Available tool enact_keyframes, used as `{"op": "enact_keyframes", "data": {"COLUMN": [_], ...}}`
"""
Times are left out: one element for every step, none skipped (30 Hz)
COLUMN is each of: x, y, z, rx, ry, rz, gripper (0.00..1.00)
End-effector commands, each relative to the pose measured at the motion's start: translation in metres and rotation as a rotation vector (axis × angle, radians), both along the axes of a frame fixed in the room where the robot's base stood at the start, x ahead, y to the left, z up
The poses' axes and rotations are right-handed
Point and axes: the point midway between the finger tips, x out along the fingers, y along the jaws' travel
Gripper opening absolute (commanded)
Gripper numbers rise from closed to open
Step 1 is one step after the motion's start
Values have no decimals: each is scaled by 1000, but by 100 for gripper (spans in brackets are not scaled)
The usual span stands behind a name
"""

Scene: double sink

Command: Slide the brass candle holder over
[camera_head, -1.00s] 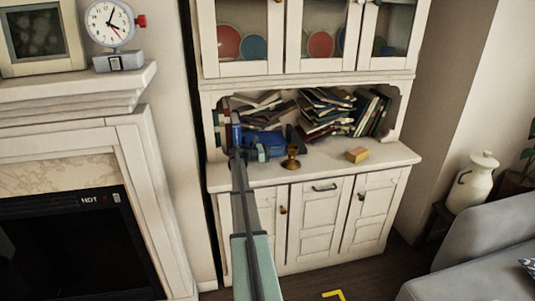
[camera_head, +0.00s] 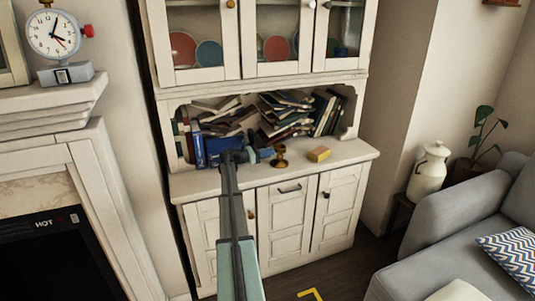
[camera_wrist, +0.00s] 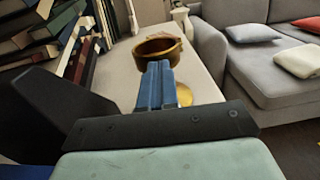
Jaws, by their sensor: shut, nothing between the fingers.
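The brass candle holder (camera_head: 279,157) stands upright on the white cabinet's counter (camera_head: 345,152), right of my gripper (camera_head: 267,153). My gripper is shut and empty, low over the counter, with its tips close to the holder's left side. In the wrist view the blue fingers (camera_wrist: 158,84) point at the holder, whose round cup (camera_wrist: 150,49) shows just beyond the tips. Part of its base shows to the right of the fingers. The fingers hide its stem, and I cannot tell whether they touch it.
Leaning books (camera_head: 292,112) fill the shelf behind, and a blue book (camera_head: 198,146) stands at the left. The counter right of the block is clear.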

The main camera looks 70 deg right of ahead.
Motion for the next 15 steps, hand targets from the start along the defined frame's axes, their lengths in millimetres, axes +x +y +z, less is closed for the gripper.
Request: {"op": "enact_keyframes", "data": {"x": [1, 3, 5, 7, 8, 7, 7, 7, 7, 7, 7, 7, 7, 7, 7], "y": [1, 2, 4, 6, 8, 7, 7, 7, 7, 7, 7, 7, 7, 7, 6], "z": [0, 0, 0, 0, 2, 8, 13, 18, 25, 32, 38, 45, 52, 58, 66], "rx": [0, 0, 0, 0, -1, -1, -1, -1, -1, -2, -2, -1, -1, -2, -2], "ry": [0, 0, 0, 0, -1, -1, -1, -1, -1, -2, -2, -1, -1, -2, -2], "rz": [0, 1, 1, 2, 1, 1, 1, 0, 0, 0, 0, 0, 0, 0, 0], "gripper": [0, 0, 0, 0, 0, 0, 0, 0, 0, 0, 0, 0, 0, 0, 0]}}
